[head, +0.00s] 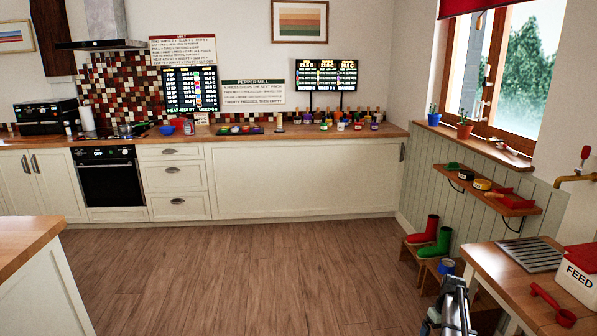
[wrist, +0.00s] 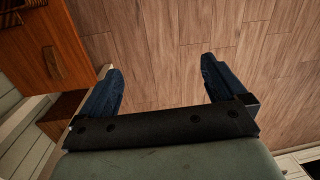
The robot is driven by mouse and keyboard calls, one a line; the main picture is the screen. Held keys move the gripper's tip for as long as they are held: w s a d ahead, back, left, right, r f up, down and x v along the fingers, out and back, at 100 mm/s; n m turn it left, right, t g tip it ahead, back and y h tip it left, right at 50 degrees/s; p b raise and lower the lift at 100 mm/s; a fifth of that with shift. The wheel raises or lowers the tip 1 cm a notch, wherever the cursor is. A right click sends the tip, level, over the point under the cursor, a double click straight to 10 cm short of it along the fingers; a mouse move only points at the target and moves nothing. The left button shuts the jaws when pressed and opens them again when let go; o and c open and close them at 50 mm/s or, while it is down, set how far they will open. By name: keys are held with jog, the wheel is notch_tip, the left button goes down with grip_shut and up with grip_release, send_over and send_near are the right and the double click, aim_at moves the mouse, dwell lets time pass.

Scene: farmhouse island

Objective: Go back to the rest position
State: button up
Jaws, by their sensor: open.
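My gripper (wrist: 158,66) is open in the wrist view, with its two dark blue fingers wide apart. Nothing is between them, and bare wooden floor (wrist: 165,35) shows beyond the gap. In the head view my arm's grey end part shows at the lower right, beside the wooden side table (head: 490,272). I cannot make out both fingertips there.
The side table bears a white feed box (head: 580,285), a red scoop (head: 553,303) and a metal rack (head: 530,256). Red boots (head: 425,232) and green boots (head: 437,240) stand by the wall, below a shelf (head: 480,190). The middle of the floor is clear.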

jog(key=s+a+f+g, duration=0.1)
jog(key=s+a+f, duration=0.75)
jog(key=a, duration=0.25)
jog(key=s+a+f+g, duration=0.2)
jog(key=s+a+f, duration=0.6)
jog(key=a, duration=0.4)
jog(key=s+a+f+g, duration=0.1)
jog(key=s+a, duration=0.3)
jog(key=s, duration=0.4)
jog(key=s+a+f+g, duration=0.1)
jog(key=s+a+f, duration=0.3)
jog(key=s, duration=0.5)
jog(key=s+a+f+g+h, duration=0.1)
jog(key=s+a+f, duration=0.1)
jog(key=s+a, duration=0.3)
jog(key=s, duration=0.4)
jog(key=shift+s+a+f+m, duration=0.15)
jog(key=shift+a+f+m, duration=0.2)
jog(key=shift+f+m, duration=0.05)
